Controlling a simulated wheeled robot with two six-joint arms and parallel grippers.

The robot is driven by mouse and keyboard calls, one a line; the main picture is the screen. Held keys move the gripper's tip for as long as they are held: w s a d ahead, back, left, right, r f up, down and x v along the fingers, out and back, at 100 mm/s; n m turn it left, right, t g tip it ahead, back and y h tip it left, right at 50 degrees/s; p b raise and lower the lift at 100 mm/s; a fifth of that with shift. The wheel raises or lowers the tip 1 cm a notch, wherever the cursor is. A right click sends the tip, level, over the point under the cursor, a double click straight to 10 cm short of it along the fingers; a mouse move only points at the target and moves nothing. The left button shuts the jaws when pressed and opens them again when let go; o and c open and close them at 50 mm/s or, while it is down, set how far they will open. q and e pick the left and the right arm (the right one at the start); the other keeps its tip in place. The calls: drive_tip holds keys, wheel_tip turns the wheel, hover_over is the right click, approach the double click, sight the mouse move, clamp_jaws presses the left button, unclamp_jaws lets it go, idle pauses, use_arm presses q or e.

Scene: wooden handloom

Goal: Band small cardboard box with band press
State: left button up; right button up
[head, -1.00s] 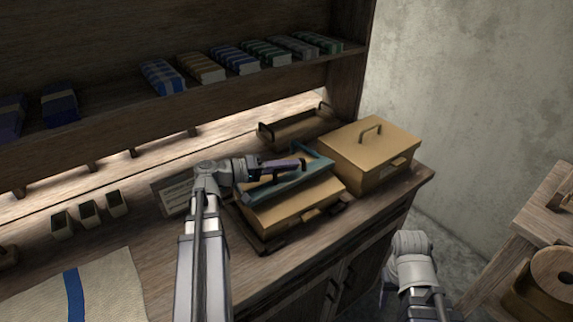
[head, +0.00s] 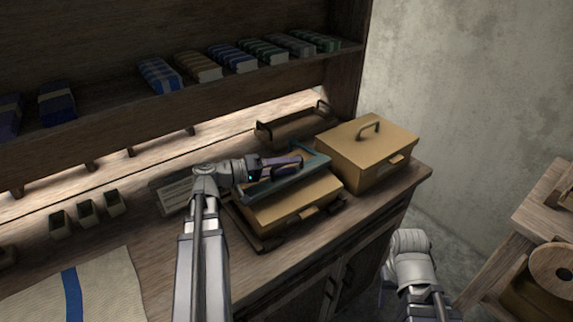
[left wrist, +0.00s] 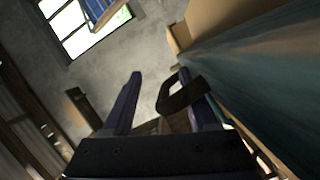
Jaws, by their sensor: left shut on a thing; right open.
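The small cardboard box (head: 292,206) is tan and sits on a dark wooden base (head: 262,240) on the bench. The band press's teal top bar (head: 316,163) lies across the upper side of the box, slightly tilted in the picture. My left gripper (head: 290,163) is over the teal bar, its purple fingers shut on the dark press handle. In the left wrist view, the handle (left wrist: 180,100) shows as a black loop by the right-hand finger, with the teal bar (left wrist: 265,85) beside it.
A larger tan box (head: 365,150) with a top handle stands close to the right of the press. A wooden tray (head: 290,128) is behind. Small bins (head: 86,212) and a cloth (head: 110,285) lie left. A shelf (head: 230,85) with folded cloths overhangs the back.

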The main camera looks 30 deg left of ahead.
sight(269, 180)
use_arm(q)
drive_tip(key=shift+s+d+f, duration=0.35)
drive_tip(key=shift+d+f, duration=0.05)
drive_tip(key=shift+f, duration=0.05)
drive_tip(key=shift+a, duration=0.1)
drive_tip(key=shift+s+a+r+p, duration=0.15)
drive_tip(key=shift+a+p, duration=0.05)
drive_tip(key=shift+a, duration=0.2)
drive_tip(key=shift+s+a+r+p, duration=0.15)
drive_tip(key=shift+a+p, duration=0.05)
drive_tip(key=shift+a, duration=0.2)
drive_tip(key=v, duration=0.3)
drive_tip(key=shift+w+a, duration=0.1)
drive_tip(key=shift+a, duration=0.35)
drive_tip(key=shift+r+p, duration=0.15)
drive_tip(key=shift+p, duration=0.15)
drive_tip(key=shift+p+v, duration=0.35)
drive_tip(key=shift+v, duration=1.4)
use_arm(e)
drive_tip(key=shift+w+r, duration=0.2)
drive_tip(key=shift+r, duration=0.35)
use_arm(q)
drive_tip(key=shift+w+a+r, duration=0.1)
drive_tip(key=shift+r, duration=0.1)
drive_tip(key=shift+a, duration=0.2)
drive_tip(key=v, duration=0.7)
drive_tip(key=shift+s+p, duration=0.3)
drive_tip(key=shift+p, duration=0.1)
use_arm(e)
drive_tip(key=shift+r, duration=0.4)
